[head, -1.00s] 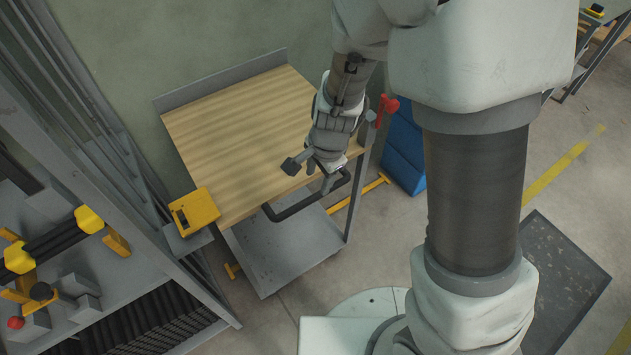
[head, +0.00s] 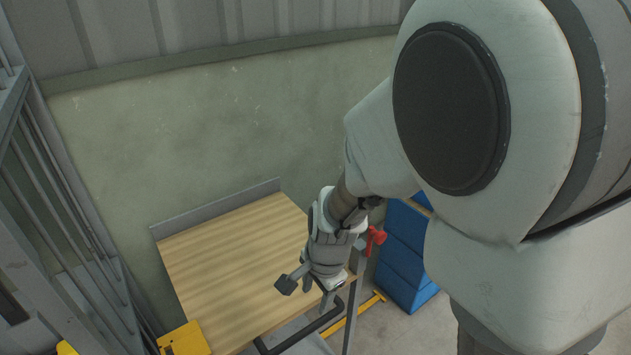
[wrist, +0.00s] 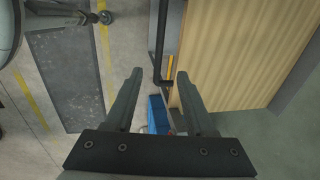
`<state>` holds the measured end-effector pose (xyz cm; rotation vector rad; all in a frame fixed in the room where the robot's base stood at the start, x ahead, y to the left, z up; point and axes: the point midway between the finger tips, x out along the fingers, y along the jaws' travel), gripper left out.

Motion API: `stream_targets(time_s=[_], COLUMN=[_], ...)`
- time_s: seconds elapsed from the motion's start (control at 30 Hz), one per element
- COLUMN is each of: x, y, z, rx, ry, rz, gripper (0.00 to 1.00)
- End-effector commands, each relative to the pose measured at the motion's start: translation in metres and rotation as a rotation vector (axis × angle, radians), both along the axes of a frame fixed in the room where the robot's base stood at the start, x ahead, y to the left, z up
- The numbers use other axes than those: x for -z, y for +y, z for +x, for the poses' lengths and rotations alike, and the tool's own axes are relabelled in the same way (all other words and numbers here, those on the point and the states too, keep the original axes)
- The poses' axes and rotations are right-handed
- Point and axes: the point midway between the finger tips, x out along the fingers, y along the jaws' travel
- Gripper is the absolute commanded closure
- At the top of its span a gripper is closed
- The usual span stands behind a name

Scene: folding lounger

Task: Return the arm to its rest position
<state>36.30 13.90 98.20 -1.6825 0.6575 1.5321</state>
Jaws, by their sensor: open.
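My gripper (head: 328,294) hangs at the right front edge of a wood-topped cart (head: 225,268) in the head view, close to the cart's dark handle (head: 300,333). In the wrist view my gripper (wrist: 158,80) has its two dark fingers spread apart with nothing between them. The wooden top (wrist: 240,50) lies to the right of the fingers there, and the handle (wrist: 160,45) shows beyond the gap. My arm runs from the gripper up to the large pale links at the right of the head view. No lounger is in view.
A yellow box (head: 184,340) sits at the cart's front left corner. A grey rack (head: 60,230) stands at the left. Blue bins (head: 405,255) and a red knob (head: 373,240) are right of the cart. A dark floor mat (wrist: 65,75) lies on open floor.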

Motion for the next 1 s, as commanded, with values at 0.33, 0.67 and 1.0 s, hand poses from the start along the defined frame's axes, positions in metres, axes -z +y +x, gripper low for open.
stream_targets(time_s=[0.33, 0.67, 1.0], x=[-0.057, -0.141, -0.191], y=[-0.023, -0.077, -0.128], z=[-0.008, -0.046, -0.101], rx=[-0.177, -0.522, -0.798], ry=[-0.079, -0.260, -0.366], rz=[0.034, -0.062, -0.318], gripper=[0.45, 0.45, 0.45])
